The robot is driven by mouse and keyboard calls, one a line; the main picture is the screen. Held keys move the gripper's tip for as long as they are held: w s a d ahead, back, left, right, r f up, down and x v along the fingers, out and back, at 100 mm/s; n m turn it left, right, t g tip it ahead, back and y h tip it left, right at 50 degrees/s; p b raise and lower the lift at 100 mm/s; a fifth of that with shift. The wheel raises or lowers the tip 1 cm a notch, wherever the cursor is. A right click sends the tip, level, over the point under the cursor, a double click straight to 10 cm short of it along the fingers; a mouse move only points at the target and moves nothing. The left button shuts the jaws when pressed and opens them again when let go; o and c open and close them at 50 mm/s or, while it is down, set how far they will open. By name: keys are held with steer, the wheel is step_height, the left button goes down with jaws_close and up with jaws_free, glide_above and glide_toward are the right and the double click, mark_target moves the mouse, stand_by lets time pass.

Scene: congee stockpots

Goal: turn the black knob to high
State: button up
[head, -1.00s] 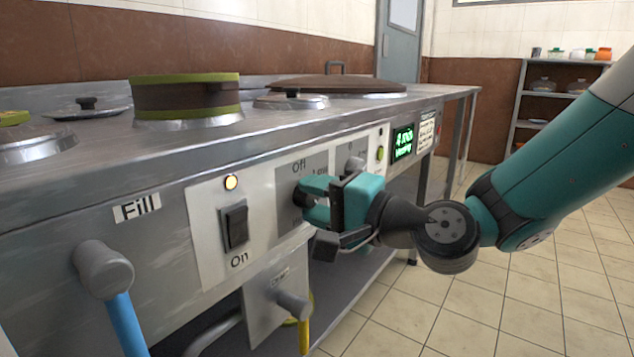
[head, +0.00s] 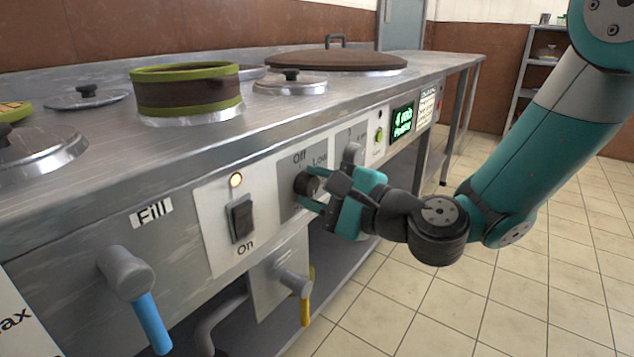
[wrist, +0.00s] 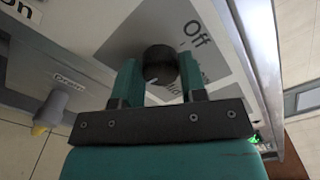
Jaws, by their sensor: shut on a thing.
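The black knob (head: 306,185) sits on a grey plate of the stove's front panel, below the label "Off" and left of "Low". It also shows in the wrist view (wrist: 160,62), between the two teal fingers, with a light pointer mark on its face. My gripper (head: 316,190) is at the knob from the right, its fingers shut on it. In the wrist view my gripper (wrist: 160,80) has one finger on each side of the knob. The lower lettering on the plate is partly hidden by my fingers.
A black rocker switch (head: 241,217) with a lit lamp (head: 236,180) is left of the knob. A grey knob (head: 352,153) and a green display (head: 402,121) are to the right. Taps with a blue handle (head: 152,322) and a yellow handle (head: 306,308) stick out below.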

stand_by(0.4)
steer(key=o, duration=0.9)
steer(key=shift+b+v, duration=8.3)
steer(key=shift+v, duration=0.45)
